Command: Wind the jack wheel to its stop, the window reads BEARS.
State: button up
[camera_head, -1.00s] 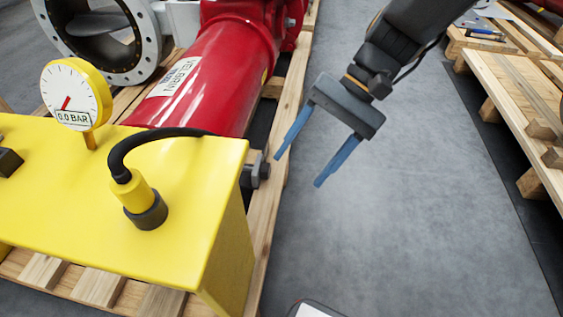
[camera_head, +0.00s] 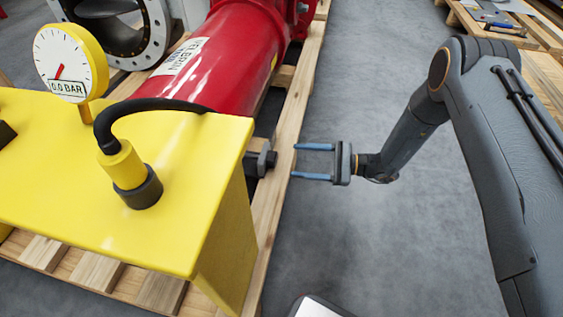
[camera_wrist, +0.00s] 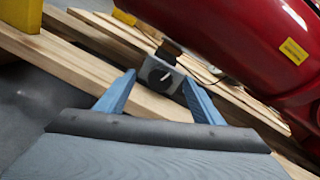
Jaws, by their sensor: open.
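A dark grey block with a short protruding end (camera_head: 264,159) sticks out at the right side of the yellow stand, low beside the red cylinder. In the wrist view this block (camera_wrist: 163,75) shows a round dark face with a white pointer-like mark. I cannot tell for sure whether it is the jack wheel, and no window lettering is readable. My gripper (camera_head: 294,161) is open and empty, its blue fingers pointing left at the block with a small gap. In the wrist view the block appears between and beyond the fingertips (camera_wrist: 159,78).
The yellow stand (camera_head: 150,210) carries a gauge (camera_head: 70,62) reading 0.0 BAR and a black hose (camera_head: 140,108). The red cylinder (camera_head: 222,60) lies behind, on a wooden pallet (camera_head: 287,130). Grey floor (camera_head: 385,230) is clear on the right, and another pallet (camera_head: 540,70) stands far right.

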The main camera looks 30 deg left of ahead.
aim_at(272, 159)
jog(key=shift+m+t+y, duration=0.5)
jog(key=a+f+b, duration=0.1)
jog(key=a, duration=0.1)
jog(key=s+a+f+b, duration=0.1)
jog(key=a, duration=0.1)
jog(key=a+b, duration=0.1)
jog(key=a, duration=0.1)
jog(key=shift+s+a+f, duration=0.25)
jog(key=shift+a+f, duration=0.15)
jog(key=c, duration=1)
